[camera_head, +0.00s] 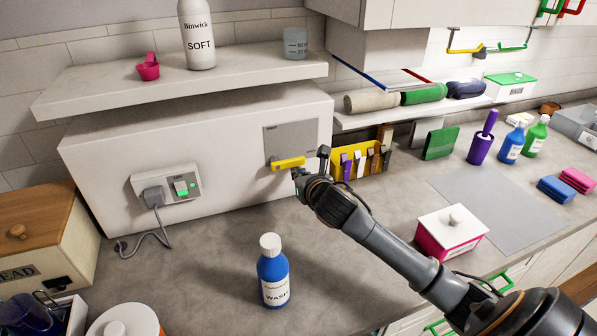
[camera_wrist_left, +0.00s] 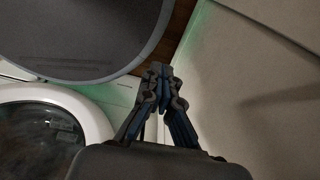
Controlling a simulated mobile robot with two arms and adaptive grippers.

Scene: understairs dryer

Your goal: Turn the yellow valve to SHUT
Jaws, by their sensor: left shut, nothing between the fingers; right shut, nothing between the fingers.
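The yellow valve handle (camera_head: 288,163) lies about level along the lower part of a grey plate (camera_head: 290,136) on the white box's front. The small lettering on the plate is too fine to read. My right gripper (camera_head: 298,174) is shut and empty, at the right end of the yellow handle. I cannot tell whether it touches the handle. My left gripper (camera_wrist_left: 161,78) is shut and empty in the left wrist view, away from the valve; it does not show in the head view.
A socket with a plug (camera_head: 166,188) is left of the valve. A blue wash bottle (camera_head: 272,275) stands on the counter in front. A yellow rack (camera_head: 378,166) with clips is close right of my right gripper. A white shelf (camera_head: 180,81) overhangs the box. A round washer door (camera_wrist_left: 45,135) shows near my left gripper.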

